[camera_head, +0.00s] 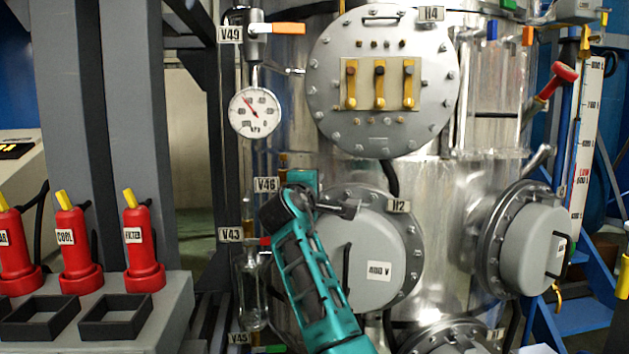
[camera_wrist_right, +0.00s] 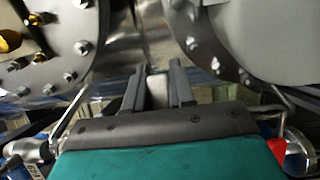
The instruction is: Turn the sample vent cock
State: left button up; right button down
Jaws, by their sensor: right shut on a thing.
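My right arm, teal, rises from the bottom middle of the head view. Its gripper (camera_head: 343,208) is beside the V46 tag (camera_head: 266,185), in front of the left edge of the H2 flange. In the right wrist view the two dark fingers (camera_wrist_right: 157,86) are close on a pale grey part (camera_wrist_right: 156,92). Most of this part is hidden, so I cannot tell its full shape or which way it points. A brass fitting (camera_head: 283,161) shows just above the wrist. My left gripper is out of view.
The V49 valve with an orange handle (camera_head: 288,28) and a gauge (camera_head: 255,112) are above. A red handle (camera_head: 265,241) is by the V43 tag (camera_head: 230,234), with a glass vessel (camera_head: 252,296) below. The grey H2 cover (camera_head: 372,250) is close on the right.

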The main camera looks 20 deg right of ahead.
jog(key=shift+f, duration=0.2)
dwell(0.3)
jog(key=c, duration=1)
grip_release()
jog(key=shift+c, duration=0.2)
jog(key=shift+r, duration=0.1)
jog(key=shift+s+a, duration=0.1)
jog(key=b+v, duration=0.1)
jog(key=v, duration=1.1)
jog(key=shift+s+a, duration=0.2)
jog(key=shift+a, duration=0.1)
